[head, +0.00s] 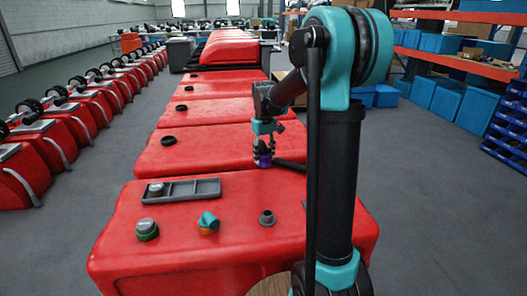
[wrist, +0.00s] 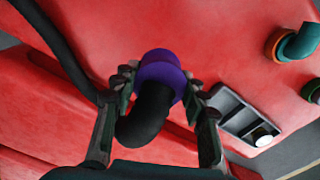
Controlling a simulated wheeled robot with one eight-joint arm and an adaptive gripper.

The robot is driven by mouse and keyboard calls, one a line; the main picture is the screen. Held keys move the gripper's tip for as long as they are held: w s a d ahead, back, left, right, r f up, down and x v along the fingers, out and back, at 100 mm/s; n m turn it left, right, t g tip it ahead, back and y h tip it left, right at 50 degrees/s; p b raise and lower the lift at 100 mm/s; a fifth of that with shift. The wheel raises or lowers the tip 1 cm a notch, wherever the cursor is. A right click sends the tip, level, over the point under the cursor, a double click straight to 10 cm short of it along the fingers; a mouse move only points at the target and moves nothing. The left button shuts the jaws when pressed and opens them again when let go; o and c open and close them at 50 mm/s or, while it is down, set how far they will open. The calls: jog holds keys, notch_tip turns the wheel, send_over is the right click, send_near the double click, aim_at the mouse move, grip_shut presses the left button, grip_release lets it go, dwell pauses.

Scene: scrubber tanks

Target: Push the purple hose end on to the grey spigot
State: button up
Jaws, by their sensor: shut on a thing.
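The purple hose end (head: 263,161) is in my gripper (head: 263,148), held above the far edge of the nearest red tank. In the wrist view the purple hose end (wrist: 160,68) sits between the two fingers of my gripper (wrist: 160,88), which are shut on it. Its black hose (wrist: 150,113) bends below the purple collar. The grey spigot (head: 267,218) stands upright on the near tank top, nearer the front than the hose end and apart from it. I cannot make out the spigot in the wrist view.
On the near red tank (head: 190,250) are a grey tray (head: 205,189) with a round cap in it, a green-ringed cap (head: 147,230) and a teal elbow with an orange ring (head: 208,222). Red tanks line up behind. Blue bins fill shelves at right.

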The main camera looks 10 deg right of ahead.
send_over(268, 213)
jog(key=shift+s+a+f, duration=0.1)
jog(key=shift+f, duration=0.35)
dwell(0.5)
jog(key=shift+f, duration=4.3)
jog(key=shift+f, duration=0.1)
jog(key=shift+f, duration=0.35)
jog(key=shift+f, duration=1)
jog(key=shift+f, duration=0.15)
jog(key=o, duration=1.2)
